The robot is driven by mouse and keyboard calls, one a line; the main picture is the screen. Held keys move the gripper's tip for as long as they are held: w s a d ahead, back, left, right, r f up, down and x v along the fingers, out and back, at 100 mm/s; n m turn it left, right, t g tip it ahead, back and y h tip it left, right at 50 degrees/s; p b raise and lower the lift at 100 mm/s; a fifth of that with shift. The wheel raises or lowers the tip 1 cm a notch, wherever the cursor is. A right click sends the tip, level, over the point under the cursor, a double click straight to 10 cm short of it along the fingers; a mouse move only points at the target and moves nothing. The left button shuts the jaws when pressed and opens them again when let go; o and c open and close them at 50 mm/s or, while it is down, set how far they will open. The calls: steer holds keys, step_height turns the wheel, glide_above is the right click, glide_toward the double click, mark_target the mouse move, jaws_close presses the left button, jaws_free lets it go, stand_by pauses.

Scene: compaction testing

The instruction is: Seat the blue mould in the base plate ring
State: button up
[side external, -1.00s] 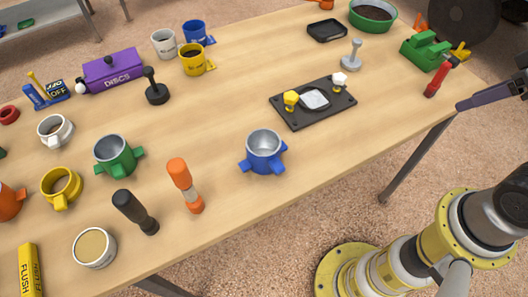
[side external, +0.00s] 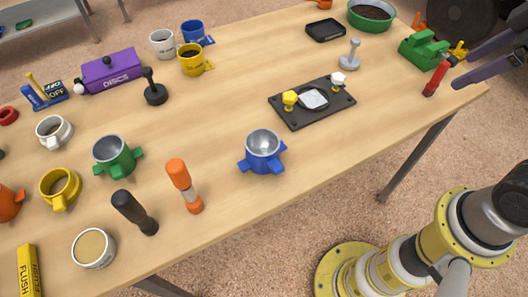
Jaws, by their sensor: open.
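The blue mould (side external: 263,151) is an open grey-lined cup with blue side lugs, standing upright on the table near its front edge. The dark base plate (side external: 289,118) lies flat to its right and farther back. A pale square-looking piece (side external: 313,98) lies in the plate's central ring, with a yellow knob (side external: 290,99) and a white knob (side external: 338,79) on either side. The mould stands apart from the plate. My gripper (side external: 464,68) is at the right edge of the view, open, its two dark fingers apart, far from the mould. Its body is cut off by the frame.
A grey tamper (side external: 349,54), a red-handled tool (side external: 436,77) and a green block (side external: 424,48) stand at the right end. Green (side external: 115,155) and yellow (side external: 60,187) moulds and an orange-capped tool (side external: 184,186) stand left. The table between blue mould and plate is clear.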

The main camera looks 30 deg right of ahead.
steer(key=w+a+r+n+g, duration=0.2)
steer(key=w+a+n, duration=0.4)
steer(key=w, duration=0.2)
steer(key=n+g, duration=0.3)
steer(key=n, duration=0.5)
glide_above(277, 163)
step_height(277, 163, down, 12)
steer(key=f, duration=0.7)
steer(key=shift+w+d+f, duration=0.1)
steer(key=shift+w+f, duration=0.05)
steer(key=shift+w, duration=0.05)
steer(key=shift+s+f, duration=0.2)
steer(key=shift+f, duration=2.55)
jaws_close()
steer(key=shift+r, duration=0.1)
